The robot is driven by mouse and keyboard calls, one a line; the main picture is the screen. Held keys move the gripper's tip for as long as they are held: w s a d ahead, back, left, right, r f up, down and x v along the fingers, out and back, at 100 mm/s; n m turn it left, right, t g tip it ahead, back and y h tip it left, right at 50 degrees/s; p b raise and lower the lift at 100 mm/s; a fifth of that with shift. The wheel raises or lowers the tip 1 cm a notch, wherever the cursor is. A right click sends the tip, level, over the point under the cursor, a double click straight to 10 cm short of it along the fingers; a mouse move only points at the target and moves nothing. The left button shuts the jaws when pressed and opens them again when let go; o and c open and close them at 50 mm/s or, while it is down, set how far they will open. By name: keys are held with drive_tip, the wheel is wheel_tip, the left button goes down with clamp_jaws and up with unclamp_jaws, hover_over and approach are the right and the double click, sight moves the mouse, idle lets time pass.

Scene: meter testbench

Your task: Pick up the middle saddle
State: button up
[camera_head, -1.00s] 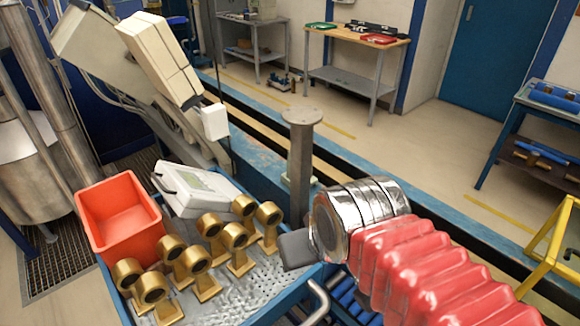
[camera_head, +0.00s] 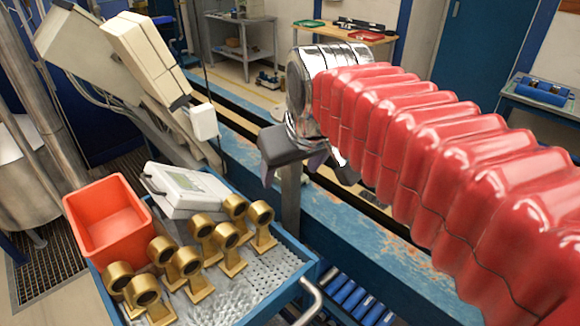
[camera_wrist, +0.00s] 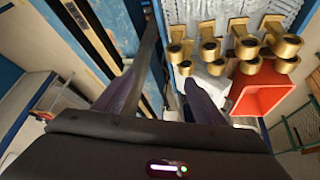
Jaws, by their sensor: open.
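Several brass saddles, each a ring on a short stem with a flat foot, stand upright in two rows on the perforated tray of a blue cart. One around the middle of the group (camera_head: 186,262) also has close neighbours on each side; which single one is the middle saddle I cannot tell. The saddles also show at the top right of the wrist view (camera_wrist: 247,46). My gripper (camera_head: 290,178) is open and empty, raised to the right of the tray and apart from the saddles. In the wrist view its two fingers (camera_wrist: 180,50) are spread, with no saddle between them.
An orange bin (camera_head: 107,222) and a white device with a display (camera_head: 187,188) stand on the cart (camera_head: 262,288) beside the saddles. A blue bench rail (camera_head: 345,222) runs behind my arm. A steel post (camera_head: 291,200) shows below my gripper, partly hidden.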

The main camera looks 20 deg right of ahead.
drive_tip(key=w+d+r+n+h, duration=0.1)
drive_tip(key=w+d+r, duration=0.5)
drive_tip(key=w, duration=0.4)
drive_tip(key=w+d+r, duration=0.5)
drive_tip(key=w+r, duration=0.1)
drive_tip(key=w, duration=0.5)
drive_tip(key=w+f+g, duration=0.2)
drive_tip(key=f, duration=0.3)
drive_tip(key=w+f+n+g+y, duration=0.1)
drive_tip(key=w+f, duration=0.2)
drive_tip(key=f, duration=0.2)
drive_tip(key=w+f+n+g, duration=0.1)
drive_tip(key=w+f+g, duration=0.1)
drive_tip(key=f, duration=0.3)
drive_tip(key=shift+w+a+g, duration=0.15)
drive_tip(key=shift+g, duration=0.15)
drive_tip(key=shift+a+f+n, duration=0.25)
drive_tip(key=shift+f+n, duration=0.05)
drive_tip(key=shift+f, duration=0.15)
drive_tip(key=shift+f, duration=0.1)
drive_tip(key=shift+d+f, duration=0.1)
drive_tip(key=shift+f, duration=4.1)
